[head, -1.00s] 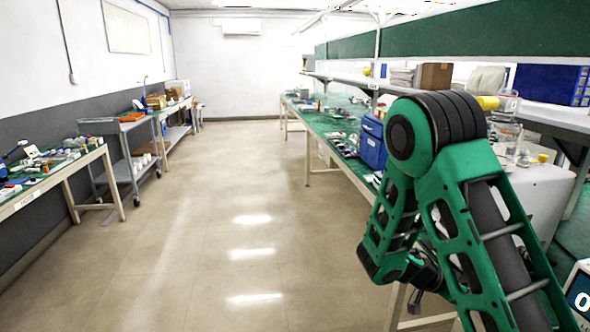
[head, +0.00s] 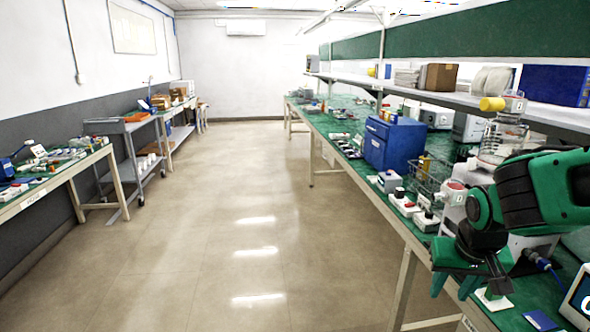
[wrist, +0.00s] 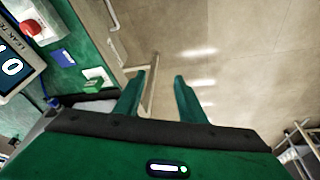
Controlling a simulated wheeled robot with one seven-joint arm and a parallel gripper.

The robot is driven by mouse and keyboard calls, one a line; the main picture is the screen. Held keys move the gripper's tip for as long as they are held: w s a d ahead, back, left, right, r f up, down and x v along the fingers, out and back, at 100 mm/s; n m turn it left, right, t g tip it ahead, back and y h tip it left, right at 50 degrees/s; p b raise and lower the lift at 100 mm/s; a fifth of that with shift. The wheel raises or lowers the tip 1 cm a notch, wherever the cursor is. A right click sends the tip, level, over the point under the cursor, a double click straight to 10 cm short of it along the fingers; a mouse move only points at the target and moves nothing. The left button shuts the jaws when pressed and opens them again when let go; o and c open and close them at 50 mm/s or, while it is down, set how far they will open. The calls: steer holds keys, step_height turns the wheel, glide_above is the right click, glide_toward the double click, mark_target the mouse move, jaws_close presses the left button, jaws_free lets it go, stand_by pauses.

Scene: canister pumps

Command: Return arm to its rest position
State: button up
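My arm is green and black and comes in from the right in the head view, over the near end of the right bench. My gripper (head: 453,286) points down by the front edge of that bench. Its two green fingers also show in the wrist view (wrist: 160,78). They stand apart with nothing between them, and the floor shows through the gap. Part of the bench behind the gripper is hidden by my arm.
The right bench (head: 345,165) holds a blue cabinet (head: 392,145), a wire basket and small devices. A display unit (head: 580,298) stands at the near right corner. A shelf (head: 450,98) runs above. The floor aisle (head: 210,220) is clear, with a cart (head: 130,170) at left.

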steer(key=s+a+r+n+y, duration=0.1)
steer(key=s+a+r+n, duration=0.1)
steer(key=s+r+n, duration=0.1)
steer(key=s+d+m+g, duration=0.1)
steer(key=s+d+m, duration=0.2)
steer(key=s+d, duration=0.2)
steer(key=s+d+f+m+g, duration=0.1)
steer(key=s+d, duration=0.4)
steer(key=s, duration=0.6)
steer(key=m+g, duration=0.1)
steer(key=m, duration=0.1)
steer(key=shift+f+m+g, duration=0.3)
steer(key=shift+d, duration=0.1)
